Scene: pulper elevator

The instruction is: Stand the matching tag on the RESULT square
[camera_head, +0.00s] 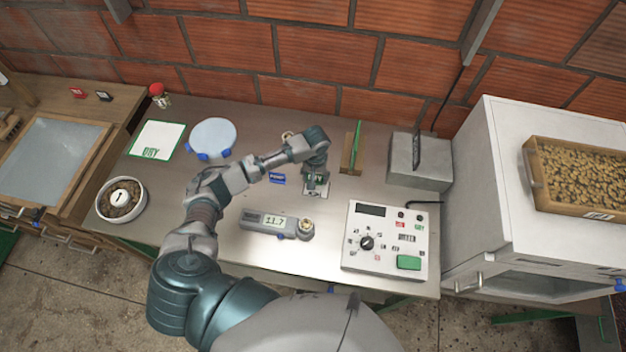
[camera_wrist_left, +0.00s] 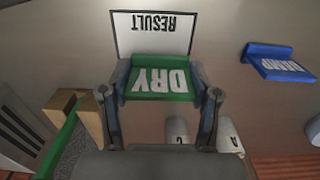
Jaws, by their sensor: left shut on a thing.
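My left gripper (camera_head: 317,180) reaches over the middle of the metal bench. In the left wrist view its fingers (camera_wrist_left: 161,92) are shut on the green DRY tag (camera_wrist_left: 160,77), whose white letters face the camera. The white RESULT square (camera_wrist_left: 152,30), with a black border, lies just beyond the tag, whose upper edge overlaps the square's near edge in that view. I cannot tell whether the tag touches the bench. The blue DAMP tag (camera_wrist_left: 280,63) stands apart to one side, and also shows in the head view (camera_head: 278,178). My right gripper is out of view.
A meter reading 11.7 (camera_head: 275,222) lies in front of the gripper. A control box (camera_head: 388,240) stands at front right. A wooden holder with a green upright (camera_head: 353,158) is close right of the gripper. A green-bordered DRY card (camera_head: 157,140) and bowl (camera_head: 121,200) are left.

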